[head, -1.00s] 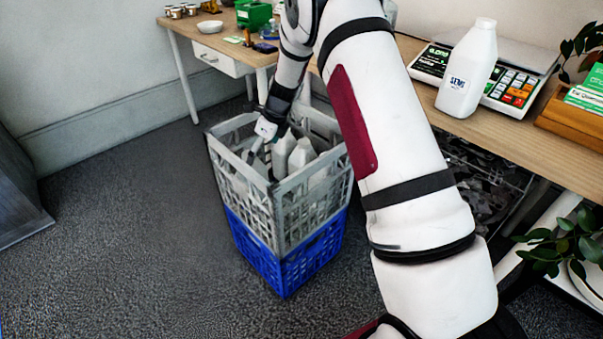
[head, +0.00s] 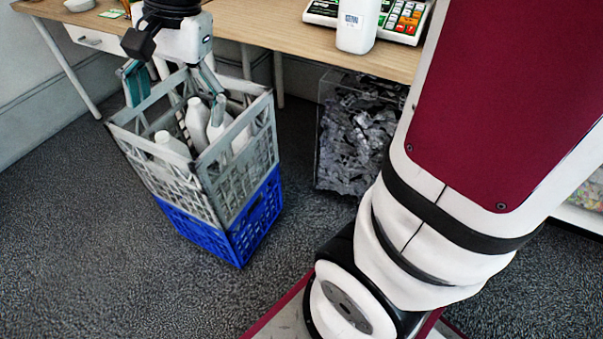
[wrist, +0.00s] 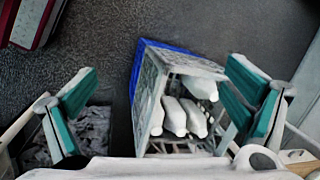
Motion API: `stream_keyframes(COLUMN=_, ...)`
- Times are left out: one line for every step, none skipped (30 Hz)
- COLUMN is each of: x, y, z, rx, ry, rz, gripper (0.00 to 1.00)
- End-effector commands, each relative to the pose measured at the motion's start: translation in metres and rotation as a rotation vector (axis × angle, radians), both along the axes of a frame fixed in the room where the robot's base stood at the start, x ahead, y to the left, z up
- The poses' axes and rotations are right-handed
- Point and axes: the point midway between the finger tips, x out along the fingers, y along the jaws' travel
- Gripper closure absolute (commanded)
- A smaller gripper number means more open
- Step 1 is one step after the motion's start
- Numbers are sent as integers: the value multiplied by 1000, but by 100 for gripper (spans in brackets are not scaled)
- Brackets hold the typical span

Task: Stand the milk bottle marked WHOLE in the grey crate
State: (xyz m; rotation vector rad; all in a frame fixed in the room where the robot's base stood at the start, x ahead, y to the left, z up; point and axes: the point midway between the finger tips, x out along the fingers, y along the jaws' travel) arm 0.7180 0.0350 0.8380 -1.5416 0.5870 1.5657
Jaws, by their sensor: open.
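The grey crate (head: 232,183) stands on top of a blue crate, with several white bottles (head: 197,122) in it. The bottles also show in the wrist view (wrist: 174,115); most look upright or slightly tilted, and no marks on them can be read. I cannot tell which one is marked WHOLE. My gripper (head: 175,96) is open and empty above the grey crate, its teal-padded fingers spread over the crate's far part. Another white bottle (head: 357,22) with a blue label stands on the table; its wording is too small to read.
The blue crate (head: 243,228) sits on dark carpet. A clear bin of grey scraps (head: 358,135) stands under the table. The carpet left of the crates is clear.

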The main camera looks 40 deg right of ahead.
Motion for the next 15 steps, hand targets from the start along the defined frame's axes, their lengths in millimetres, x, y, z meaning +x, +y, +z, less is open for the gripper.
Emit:
stream_keyframes(x=-26, y=0, z=8, rx=-24, ry=-16, rz=85, gripper=5)
stream_keyframes(x=-41, y=-1, z=10, rx=-40, ry=-22, rz=140, gripper=5)
stream_keyframes(x=-60, y=-2, z=13, rx=-61, ry=-28, rz=211, gripper=5)
stream_keyframes(x=-75, y=-3, z=15, rx=-76, ry=-32, rz=264, gripper=5)
stream_keyframes(x=-89, y=-4, z=16, rx=-92, ry=-36, rz=317, gripper=5)
stream_keyframes(x=-108, y=-6, z=16, rx=-113, ry=-40, rz=387, gripper=5)
stream_keyframes(x=-122, y=-8, z=16, rx=-129, ry=-42, rz=439, gripper=5)
stream_keyframes(x=-136, y=-10, z=15, rx=-144, ry=-43, rz=490, gripper=5)
stream_keyframes(x=-153, y=-13, z=13, rx=-165, ry=-44, rz=557, gripper=5)
stream_keyframes(x=-166, y=-15, z=12, rx=-180, ry=-45, rz=604, gripper=5)
stream_keyframes(x=-178, y=-17, z=10, rx=-194, ry=-44, rz=648, gripper=5)
stream_keyframes(x=-192, y=-20, z=7, rx=-211, ry=-42, rz=704, gripper=5)
stream_keyframes(x=-202, y=-22, z=5, rx=-222, ry=-41, rz=742, gripper=5)
stream_keyframes(x=-210, y=-24, z=3, rx=-233, ry=-39, rz=777, gripper=5)
stream_keyframes(x=-220, y=-26, z=0, rx=-245, ry=-36, rz=818, gripper=5)
